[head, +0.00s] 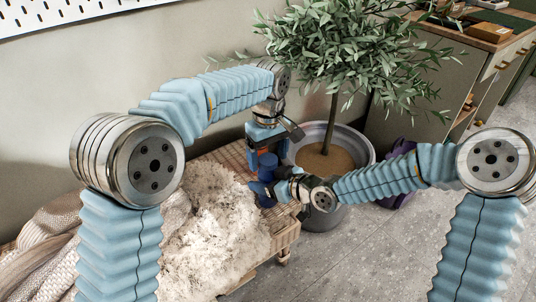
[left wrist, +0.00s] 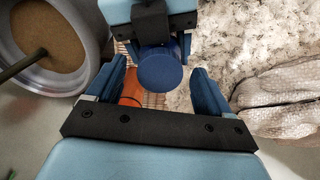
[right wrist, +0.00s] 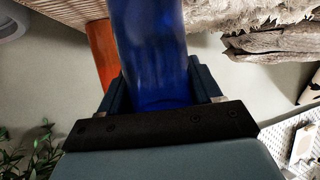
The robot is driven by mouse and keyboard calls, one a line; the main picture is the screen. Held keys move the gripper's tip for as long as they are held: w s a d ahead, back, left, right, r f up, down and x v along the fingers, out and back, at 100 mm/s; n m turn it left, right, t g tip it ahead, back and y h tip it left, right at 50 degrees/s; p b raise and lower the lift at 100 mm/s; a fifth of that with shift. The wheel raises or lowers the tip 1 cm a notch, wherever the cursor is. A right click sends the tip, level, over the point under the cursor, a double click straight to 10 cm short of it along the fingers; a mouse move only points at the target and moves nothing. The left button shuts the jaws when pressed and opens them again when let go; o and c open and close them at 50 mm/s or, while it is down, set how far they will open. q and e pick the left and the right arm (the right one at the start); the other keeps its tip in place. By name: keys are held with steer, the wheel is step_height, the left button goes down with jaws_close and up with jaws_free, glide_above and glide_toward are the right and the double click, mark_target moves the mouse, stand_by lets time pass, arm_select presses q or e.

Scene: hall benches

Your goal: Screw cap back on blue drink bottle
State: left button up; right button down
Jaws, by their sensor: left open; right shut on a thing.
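The blue drink bottle (head: 267,172) stands upright at the end of the wicker bench. My right gripper (head: 262,188) is shut around its body; the right wrist view shows the translucent blue body (right wrist: 155,50) between the fingers. In the left wrist view a round, flat blue top, seemingly the cap (left wrist: 160,70), sits at the bottle's upper end; I cannot tell how tightly it sits. My left gripper (head: 266,147) points down just above it. Its fingers (left wrist: 160,90) are open, spread either side of the blue top with visible gaps.
An orange object (left wrist: 132,88) stands close beside the bottle, near a left finger. A shaggy cream fleece (head: 215,235) covers much of the bench (head: 285,238). A grey plant pot (head: 360,150) with a small tree stands just behind to the right.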

arm_select(q)
steer(key=shift+r, duration=2.3)
step_height(320, 180, up, 4)
steer(key=n, duration=0.5)
steer(key=shift+f, duration=0.25)
steer(key=shift+f, duration=4.05)
